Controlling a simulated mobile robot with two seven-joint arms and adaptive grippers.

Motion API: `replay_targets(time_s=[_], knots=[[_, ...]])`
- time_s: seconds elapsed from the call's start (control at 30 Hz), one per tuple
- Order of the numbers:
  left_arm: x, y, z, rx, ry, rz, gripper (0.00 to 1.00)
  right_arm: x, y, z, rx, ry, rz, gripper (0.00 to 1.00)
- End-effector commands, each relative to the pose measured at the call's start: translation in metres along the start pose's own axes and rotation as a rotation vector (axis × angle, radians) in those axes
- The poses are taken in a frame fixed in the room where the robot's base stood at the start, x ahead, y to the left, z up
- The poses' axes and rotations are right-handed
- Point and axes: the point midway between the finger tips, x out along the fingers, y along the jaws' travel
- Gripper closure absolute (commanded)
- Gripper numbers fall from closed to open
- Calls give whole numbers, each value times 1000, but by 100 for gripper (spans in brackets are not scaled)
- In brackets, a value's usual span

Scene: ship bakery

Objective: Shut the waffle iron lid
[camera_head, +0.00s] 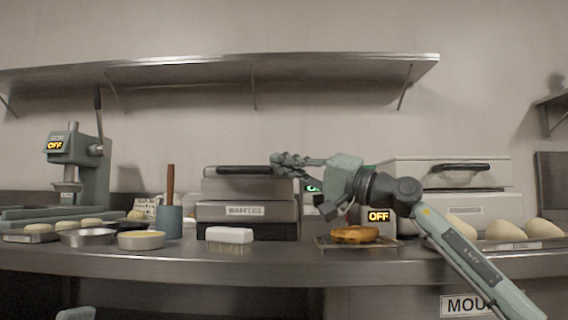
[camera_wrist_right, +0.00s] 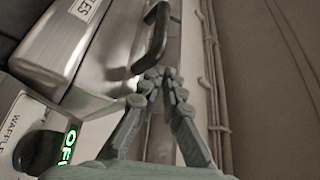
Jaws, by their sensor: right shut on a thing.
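The waffle iron (camera_head: 285,231) stands on the counter in the middle of the head view, with a "WAFFLES" label on its front. Its metal lid (camera_head: 225,186) appears to lie flat over the base; I cannot tell whether a thin gap is left. The black lid handle (camera_head: 240,170) runs along the lid's upper part. My right gripper (camera_head: 280,164) is shut at the handle's right end. In the right wrist view the fingertips (camera_wrist_right: 160,75) meet at the end of the curved black handle (camera_wrist_right: 157,35).
A white brush (camera_head: 229,235) lies in front of the iron. To the right are a waffle on a rack (camera_head: 355,236), an orange "OFF" sign (camera_head: 379,216) and a second lidded appliance (camera_head: 400,174). Bowls and a press (camera_head: 95,165) stand left. A shelf (camera_head: 220,72) hangs above.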

Motion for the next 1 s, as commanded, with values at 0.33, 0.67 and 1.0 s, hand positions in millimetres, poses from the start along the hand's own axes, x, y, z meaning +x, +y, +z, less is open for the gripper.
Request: replay_targets(time_s=[0.33,0.67,1.0], knots=[[-1,0,0,0,0,-3,50,-56,7,4,2,-8,13,100],[-1,0,0,0,0,-4,50,-112,0,1,-1,-2,3,100],[0,0,0,0,0,-5,50,-121,-2,0,-2,-1,-1,100]])
